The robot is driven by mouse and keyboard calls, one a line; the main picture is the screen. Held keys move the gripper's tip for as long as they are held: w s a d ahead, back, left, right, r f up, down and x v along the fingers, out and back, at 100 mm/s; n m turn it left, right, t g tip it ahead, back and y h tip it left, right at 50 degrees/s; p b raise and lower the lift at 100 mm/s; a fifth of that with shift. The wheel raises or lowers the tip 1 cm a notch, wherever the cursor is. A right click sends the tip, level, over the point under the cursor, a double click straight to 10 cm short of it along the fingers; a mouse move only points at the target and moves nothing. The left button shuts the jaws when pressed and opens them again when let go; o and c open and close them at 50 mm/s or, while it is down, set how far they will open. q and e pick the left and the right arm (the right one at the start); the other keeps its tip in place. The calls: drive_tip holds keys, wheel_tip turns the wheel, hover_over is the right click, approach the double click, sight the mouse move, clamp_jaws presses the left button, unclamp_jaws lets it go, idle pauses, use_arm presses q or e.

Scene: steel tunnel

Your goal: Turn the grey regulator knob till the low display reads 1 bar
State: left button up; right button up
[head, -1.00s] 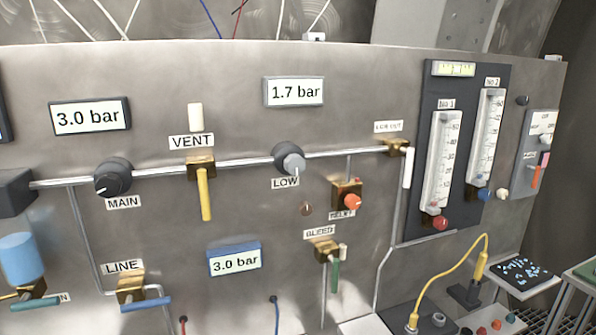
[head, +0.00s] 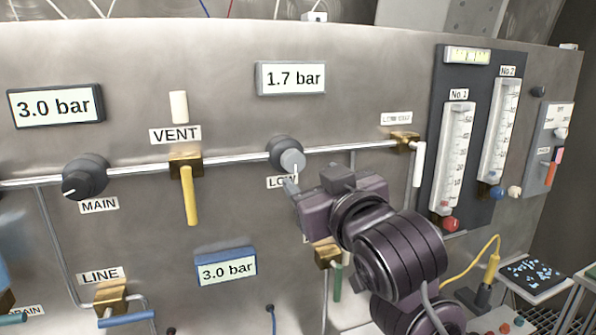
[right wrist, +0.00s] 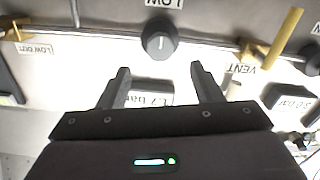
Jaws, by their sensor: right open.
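The grey LOW regulator knob (head: 290,157) sits on the horizontal pipe, with a light pointer mark on its face. The low display (head: 290,78) above it reads 1.7 bar. My right gripper (head: 291,188) is just below and in front of the knob, hiding part of the LOW label. In the right wrist view, which is upside down to the panel, the gripper (right wrist: 159,70) is open and empty. The knob (right wrist: 159,42) lies centred beyond the gap between the fingertips, apart from both. My left gripper is not in view.
The yellow VENT handle (head: 190,195) and MAIN knob (head: 85,177) are to the left. A white-handled valve (head: 417,163) and flow tubes (head: 455,155) are to the right. My right arm covers the relief valve and part of the bleed valve (head: 327,252).

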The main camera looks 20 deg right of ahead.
sight(295, 163)
drive_tip(key=w+p, duration=0.2)
drive_tip(key=w, duration=0.5)
drive_tip(key=shift+w+a+r, duration=0.1)
drive_tip(key=shift+w+a, duration=0.05)
drive_tip(key=shift+w, duration=0.1)
drive_tip(key=shift+c, duration=0.5)
drive_tip(key=c, duration=0.9)
